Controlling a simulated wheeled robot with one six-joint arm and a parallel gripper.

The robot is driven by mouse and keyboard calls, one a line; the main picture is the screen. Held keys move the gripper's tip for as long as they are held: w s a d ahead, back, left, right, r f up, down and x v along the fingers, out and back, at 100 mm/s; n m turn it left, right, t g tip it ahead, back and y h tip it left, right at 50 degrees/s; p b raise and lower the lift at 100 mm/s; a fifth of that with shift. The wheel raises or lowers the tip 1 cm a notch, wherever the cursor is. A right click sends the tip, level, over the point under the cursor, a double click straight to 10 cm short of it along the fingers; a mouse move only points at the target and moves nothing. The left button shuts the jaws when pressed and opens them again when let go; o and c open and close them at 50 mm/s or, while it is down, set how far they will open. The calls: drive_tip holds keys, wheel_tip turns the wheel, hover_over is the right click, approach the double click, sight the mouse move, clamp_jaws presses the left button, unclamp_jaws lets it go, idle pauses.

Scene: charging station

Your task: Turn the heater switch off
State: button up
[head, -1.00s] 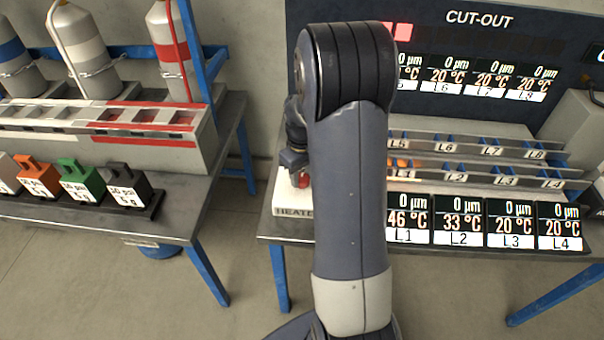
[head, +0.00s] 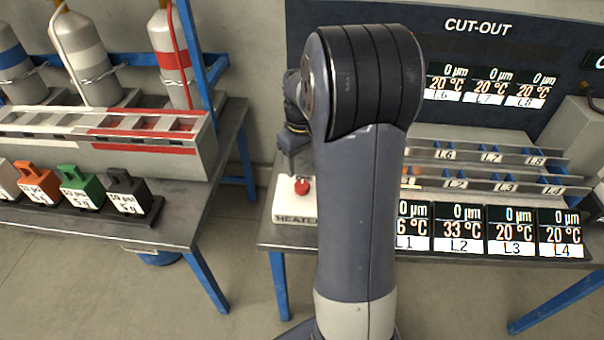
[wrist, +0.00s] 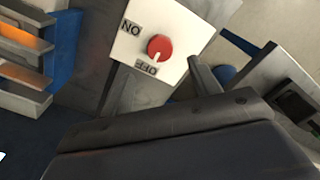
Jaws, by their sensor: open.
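The heater switch is a red round knob (head: 302,187) on a white panel (head: 290,206) marked HEATER, at the left end of the right bench. In the wrist view the knob (wrist: 160,47) shows a white mark pointing down in the picture, towards the lower label (wrist: 146,68). The other label, ON upside down, is at its upper left. My gripper (head: 290,160) is open and empty, above and behind the knob in the head view, apart from it. In the wrist view one finger shows right of the knob. My arm hides part of the panel's right side.
Displays (head: 487,228) and slotted racks (head: 470,165) stand right of my arm, below the CUT-OUT board (head: 478,27). A left bench (head: 180,215) holds labelled weights (head: 80,187) and gas cylinders (head: 92,60). A floor gap separates the benches.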

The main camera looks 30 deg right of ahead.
sight(302, 185)
drive_tip(key=shift+r, duration=1.55)
drive_tip(key=shift+f, duration=0.15)
wheel_tip(302, 185, down, 10)
drive_tip(key=shift+f, duration=0.35)
